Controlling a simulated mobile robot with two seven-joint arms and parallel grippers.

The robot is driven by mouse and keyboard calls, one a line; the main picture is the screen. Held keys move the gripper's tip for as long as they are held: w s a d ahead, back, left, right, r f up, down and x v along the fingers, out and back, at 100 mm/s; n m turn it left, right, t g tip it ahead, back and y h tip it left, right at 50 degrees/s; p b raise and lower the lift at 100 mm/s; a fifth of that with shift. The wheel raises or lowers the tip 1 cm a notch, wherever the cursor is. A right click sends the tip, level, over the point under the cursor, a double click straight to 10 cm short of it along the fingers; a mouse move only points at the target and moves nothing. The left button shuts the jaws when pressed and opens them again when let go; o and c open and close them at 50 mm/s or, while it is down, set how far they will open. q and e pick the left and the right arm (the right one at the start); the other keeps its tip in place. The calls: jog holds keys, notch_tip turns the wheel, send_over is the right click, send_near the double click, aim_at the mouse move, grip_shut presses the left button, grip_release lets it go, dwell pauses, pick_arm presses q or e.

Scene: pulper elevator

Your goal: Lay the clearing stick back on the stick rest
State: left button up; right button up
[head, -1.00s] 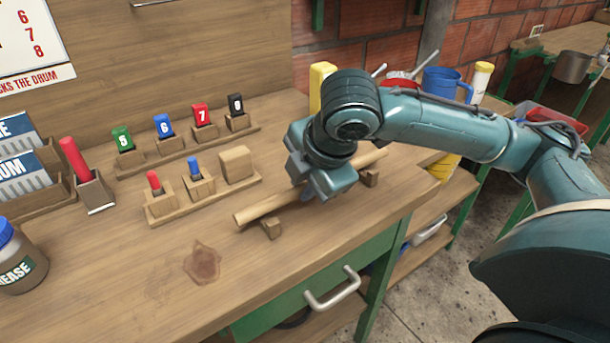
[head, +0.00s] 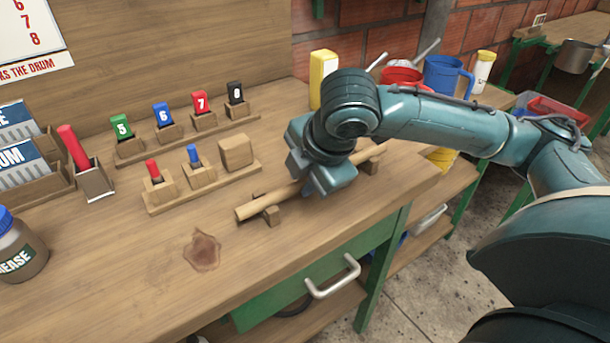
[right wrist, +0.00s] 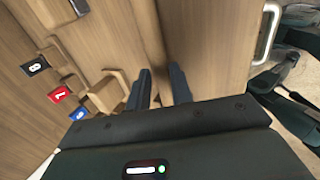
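The clearing stick (head: 258,204) is a pale wooden rod. In the head view it lies along the stick rest, whose small wooden near block (head: 273,214) and far block (head: 370,167) stand on the bench. The stick appears seated in the near block; contact at the far block is less clear. My right gripper (head: 318,188) is over the stick's middle, fingers pointing down and straddling it. In the right wrist view the fingers (right wrist: 161,85) are slightly apart with the stick (right wrist: 148,35) between them. They look closed on it. My left gripper is out of view.
A rack with red and blue pegs and a wooden block (head: 236,152) stands left of the gripper. Numbered tags (head: 163,117) stand behind. A yellow bottle (head: 322,78) and blue jug (head: 446,78) are at the back. The bench front is clear except a stain (head: 203,250).

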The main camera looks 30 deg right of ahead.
jog(key=o, duration=0.4)
jog(key=shift+o, duration=0.2)
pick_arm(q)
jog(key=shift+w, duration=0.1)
pick_arm(e)
jog(key=shift+s+r, duration=0.1)
jog(key=shift+r, duration=0.2)
pick_arm(q)
jog(key=p, duration=0.2)
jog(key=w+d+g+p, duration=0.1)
jog(key=p, duration=0.1)
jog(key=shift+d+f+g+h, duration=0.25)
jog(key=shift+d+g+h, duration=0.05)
pick_arm(e)
jog(key=v, duration=1.2)
jog(key=shift+s+r, duration=0.15)
jog(key=shift+r, duration=0.1)
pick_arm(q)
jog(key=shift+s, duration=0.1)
